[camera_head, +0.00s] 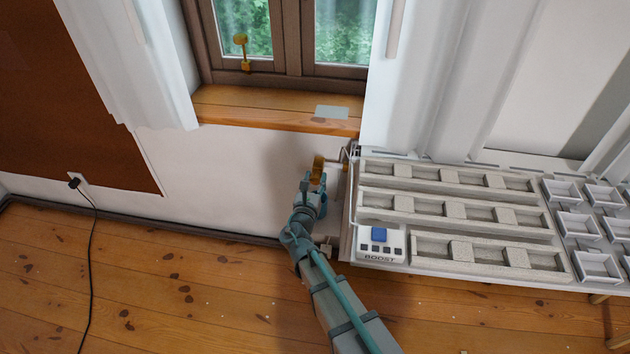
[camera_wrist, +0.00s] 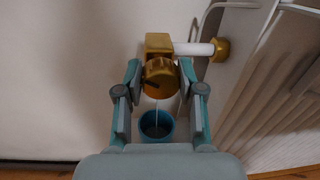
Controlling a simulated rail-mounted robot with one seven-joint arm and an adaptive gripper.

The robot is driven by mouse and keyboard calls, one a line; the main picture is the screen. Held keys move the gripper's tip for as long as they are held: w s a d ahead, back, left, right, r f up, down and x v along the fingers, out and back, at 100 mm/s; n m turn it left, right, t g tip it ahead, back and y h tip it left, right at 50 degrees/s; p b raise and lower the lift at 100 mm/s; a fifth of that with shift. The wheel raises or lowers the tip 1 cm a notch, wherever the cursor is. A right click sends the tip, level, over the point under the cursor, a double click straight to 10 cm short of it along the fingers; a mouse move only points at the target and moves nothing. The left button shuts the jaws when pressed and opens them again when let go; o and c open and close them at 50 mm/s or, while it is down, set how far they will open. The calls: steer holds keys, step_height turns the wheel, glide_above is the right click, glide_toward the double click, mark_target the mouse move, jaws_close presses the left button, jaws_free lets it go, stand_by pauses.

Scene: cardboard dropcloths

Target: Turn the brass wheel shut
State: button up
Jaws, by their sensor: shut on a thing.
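The brass wheel (camera_wrist: 160,78) sits at the end of a brass valve body on a white pipe, in the middle of the wrist view. In the head view the brass valve (camera_head: 318,165) shows beside the left end of the radiator. My gripper (camera_wrist: 160,88) has its two fingers on either side of the wheel and is shut on it. It also shows in the head view (camera_head: 316,184), where the wheel is partly hidden by the fingers. A blue cup-like thing (camera_wrist: 157,125) shows below the wheel, between the fingers.
A wooden window sill (camera_head: 270,114) is above. White wall is left of the valve. A black cable (camera_head: 91,290) hangs at the far left.

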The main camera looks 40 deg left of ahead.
steer(key=shift+f, duration=0.15)
steer(key=m+b, duration=0.2)
steer(key=b, duration=0.1)
steer(key=shift+f, duration=0.1)
steer(key=m+b, duration=0.4)
steer(key=b, duration=0.1)
steer(key=shift+d+m+b, duration=0.1)
steer(key=shift+m+b, duration=0.2)
steer(key=m+b, duration=0.3)
steer(key=shift+g+b, duration=0.3)
steer(key=shift+g, duration=0.1)
steer(key=shift+m+b, duration=1.05)
steer(key=shift+m, duration=0.05)
steer(key=shift+r, duration=0.2)
steer(key=o, duration=1.2)
steer(key=shift+c, duration=0.2)
